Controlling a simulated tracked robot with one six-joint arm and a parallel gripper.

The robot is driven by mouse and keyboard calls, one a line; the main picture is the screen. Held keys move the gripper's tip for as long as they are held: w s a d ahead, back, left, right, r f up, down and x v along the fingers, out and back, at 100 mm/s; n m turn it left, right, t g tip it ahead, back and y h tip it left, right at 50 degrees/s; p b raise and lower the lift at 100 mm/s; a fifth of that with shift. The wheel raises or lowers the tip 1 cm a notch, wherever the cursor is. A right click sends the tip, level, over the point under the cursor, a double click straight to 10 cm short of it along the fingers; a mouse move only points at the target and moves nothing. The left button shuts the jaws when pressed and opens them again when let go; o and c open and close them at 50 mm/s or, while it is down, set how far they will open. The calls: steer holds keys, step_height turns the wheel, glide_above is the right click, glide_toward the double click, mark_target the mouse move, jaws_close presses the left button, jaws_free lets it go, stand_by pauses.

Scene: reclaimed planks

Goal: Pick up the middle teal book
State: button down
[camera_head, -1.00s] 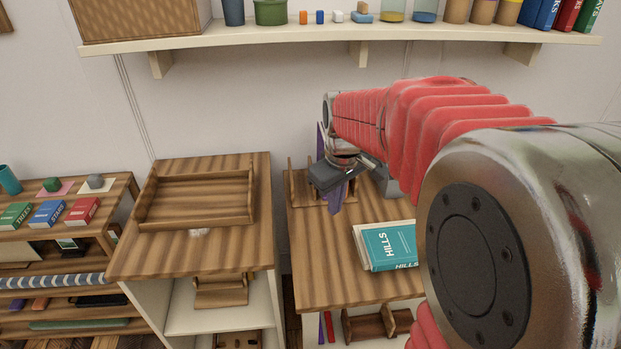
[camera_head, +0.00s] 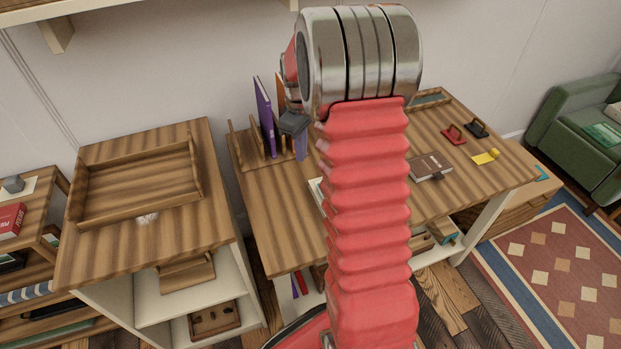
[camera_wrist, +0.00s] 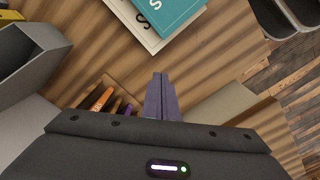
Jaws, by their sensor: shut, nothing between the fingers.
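A teal book (camera_wrist: 172,12) lies on the wooden desk (camera_wrist: 80,50) at the top of the wrist view, cut off by the frame edge. A cream layer with a letter S shows along its lower side. In the head view my arm hides nearly all of it. My gripper (camera_wrist: 160,78) is shut and empty, its fingertips pointing towards the book and apart from it in the picture. In the head view my gripper (camera_head: 300,158) hangs at the desk's back left, beside the upright rack. I cannot tell which book counts as the middle one.
A wooden rack (camera_head: 247,148) holds an upright purple folder (camera_head: 265,115) close by my gripper. A cabinet with a wooden tray (camera_head: 82,192) stands to the left. A dark notebook (camera_head: 430,166) and small items lie on the desk's right. A green sofa (camera_head: 575,118) is far right.

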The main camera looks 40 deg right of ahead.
mark_target(313, 188)
steer(key=shift+a, duration=0.1)
step_height(313, 188, down, 10)
steer(key=shift+f, duration=0.15)
steer(key=shift+s+d+r, duration=0.1)
steer(key=shift+s+d, duration=0.15)
steer(key=shift+s, duration=0.3)
steer(key=shift+s+d+r, duration=0.1)
steer(key=shift+s+d, duration=0.15)
steer(key=shift+s, duration=0.25)
steer(key=shift+s+d, duration=0.35)
steer(key=shift+s, duration=0.4)
